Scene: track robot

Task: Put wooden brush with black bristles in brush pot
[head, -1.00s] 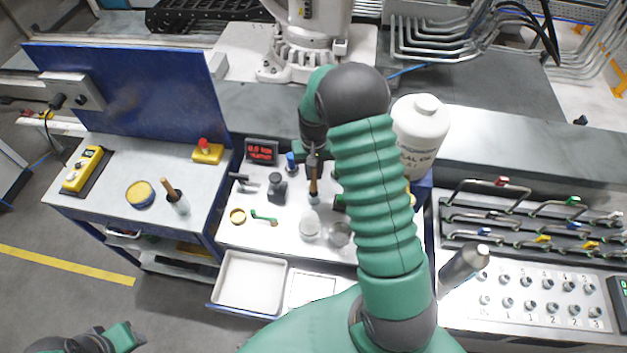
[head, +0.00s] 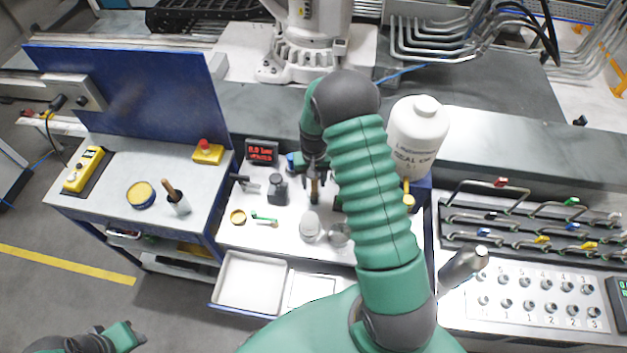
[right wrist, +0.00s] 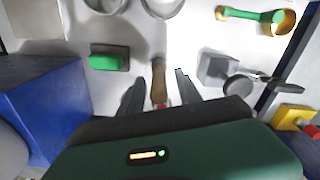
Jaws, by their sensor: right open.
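A wooden handle (head: 314,190) stands on the grey-white worktop in the middle of the head view. In the right wrist view the wooden handle (right wrist: 158,82) lies between the two dark fingers. My right gripper (head: 314,172) is open around it, with a finger on each side; it also shows in the right wrist view (right wrist: 159,88). Whether the fingers touch the handle, I cannot tell, and no bristles are clear. On the left table, another wooden handle (head: 169,187) leans out of a grey-white pot (head: 181,206). My left gripper is not clearly seen; only part of that arm shows.
A large white bottle (head: 418,135) is at right. A white tray (head: 250,282) lies in front.

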